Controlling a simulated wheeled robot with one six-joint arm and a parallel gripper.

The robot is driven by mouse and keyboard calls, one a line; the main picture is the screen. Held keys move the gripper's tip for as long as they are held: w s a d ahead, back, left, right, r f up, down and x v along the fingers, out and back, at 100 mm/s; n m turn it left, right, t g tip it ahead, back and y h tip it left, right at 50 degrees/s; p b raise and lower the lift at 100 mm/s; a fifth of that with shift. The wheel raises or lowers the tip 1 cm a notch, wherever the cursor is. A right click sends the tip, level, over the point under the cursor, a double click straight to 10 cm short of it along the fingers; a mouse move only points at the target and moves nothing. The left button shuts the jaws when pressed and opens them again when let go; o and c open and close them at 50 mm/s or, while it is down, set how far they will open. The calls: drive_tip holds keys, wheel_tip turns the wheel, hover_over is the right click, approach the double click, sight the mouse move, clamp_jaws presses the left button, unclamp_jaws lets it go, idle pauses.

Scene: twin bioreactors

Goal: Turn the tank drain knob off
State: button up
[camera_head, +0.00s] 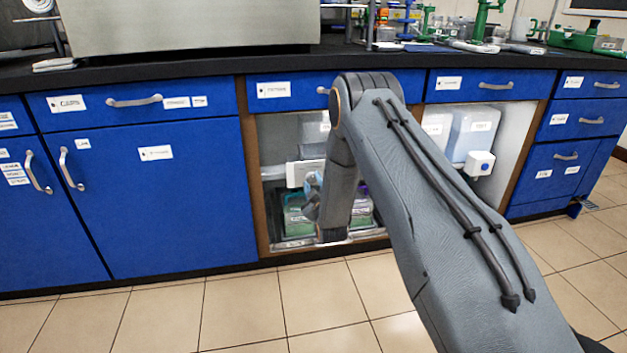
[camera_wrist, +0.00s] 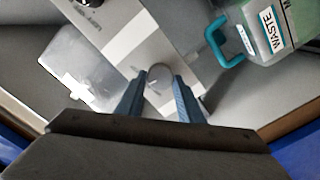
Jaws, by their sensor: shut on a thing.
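My gripper (camera_wrist: 158,78) is shut on a round grey knob (camera_wrist: 159,70) on a white and grey panel (camera_wrist: 125,45) in the wrist view. One blue finger is on each side of the knob. The knob's markings and its turned position cannot be read. In the head view my gripper (camera_head: 312,195) is inside the open cabinet bay, mostly hidden behind my own arm. The white panel front (camera_head: 299,174) shows just left of my arm there. The knob itself is hidden in the head view.
A container (camera_wrist: 284,32) labelled WASTE with a teal handle (camera_wrist: 222,42) stands right of the panel in the wrist view. A clear sheet-like piece (camera_wrist: 82,68) lies left. In the head view, a white tank (camera_head: 474,132) stands in the right bay.

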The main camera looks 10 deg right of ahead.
drive_tip(key=n+p, duration=0.2)
drive_tip(key=n, duration=0.4)
drive_tip(key=shift+p, duration=0.4)
drive_tip(key=n+p, duration=0.1)
drive_tip(key=n, duration=0.4)
drive_tip(key=shift+f+p, duration=0.15)
drive_tip(key=shift+p, duration=0.15)
drive_tip(key=shift+n, duration=0.4)
drive_tip(key=o, duration=1.1)
drive_tip(key=shift+a, duration=0.1)
drive_tip(key=shift+s+p, duration=1.2)
drive_tip(key=shift+s, duration=2.75)
